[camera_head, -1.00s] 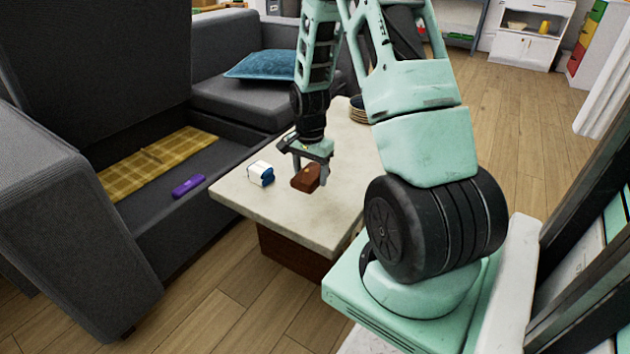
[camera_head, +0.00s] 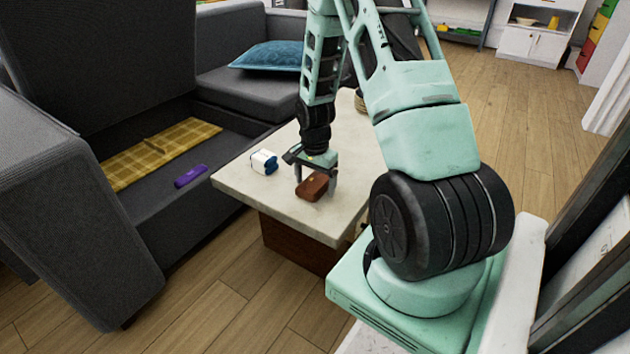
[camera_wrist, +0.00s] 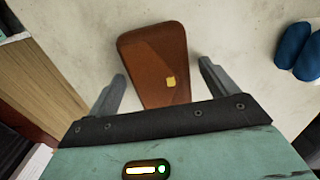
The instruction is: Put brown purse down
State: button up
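The brown purse (camera_head: 312,187) is at the near part of the pale table (camera_head: 345,215) and appears to rest on its top. It also shows in the wrist view (camera_wrist: 158,60), with a small gold clasp. My gripper (camera_head: 316,186) is low over the purse and points down. In the wrist view my gripper (camera_wrist: 162,70) has one finger on each side of the purse. The fingers are spread, with a narrow gap visible between each finger and the purse. The purse's contact with the tabletop is hard to see.
A white and blue item (camera_head: 264,162) stands on the table left of the purse. A grey sofa (camera_head: 70,200) is left of the table, with a yellow checked cloth (camera_head: 165,150) and a purple item (camera_head: 190,176). Bare tabletop lies around the purse.

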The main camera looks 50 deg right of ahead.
aim_at(315, 182)
notch_tip(315, 182, up, 12)
jog(key=p, duration=0.5)
jog(key=w+a+r+n, duration=0.1)
jog(key=a+r+n, duration=0.2)
jog(key=a, duration=0.4)
jog(key=w+a+r+n, duration=0.2)
jog(key=a+n, duration=0.1)
jog(key=a, duration=0.5)
jog(key=s+a+r+n, duration=0.2)
jog(key=a+n, duration=0.1)
jog(key=a, duration=0.3)
jog(key=s+a+r+n, duration=0.2)
jog(key=a+r+n, duration=0.15)
jog(key=a, duration=0.35)
jog(key=s+a+r+n, duration=0.3)
jog(key=s+a+n, duration=0.9)
jog(key=s, duration=0.4)
jog(key=shift+a+r+y, duration=0.15)
jog(key=shift+a+y, duration=0.15)
jog(key=shift+r+n, duration=0.1)
jog(key=shift+n, duration=0.15)
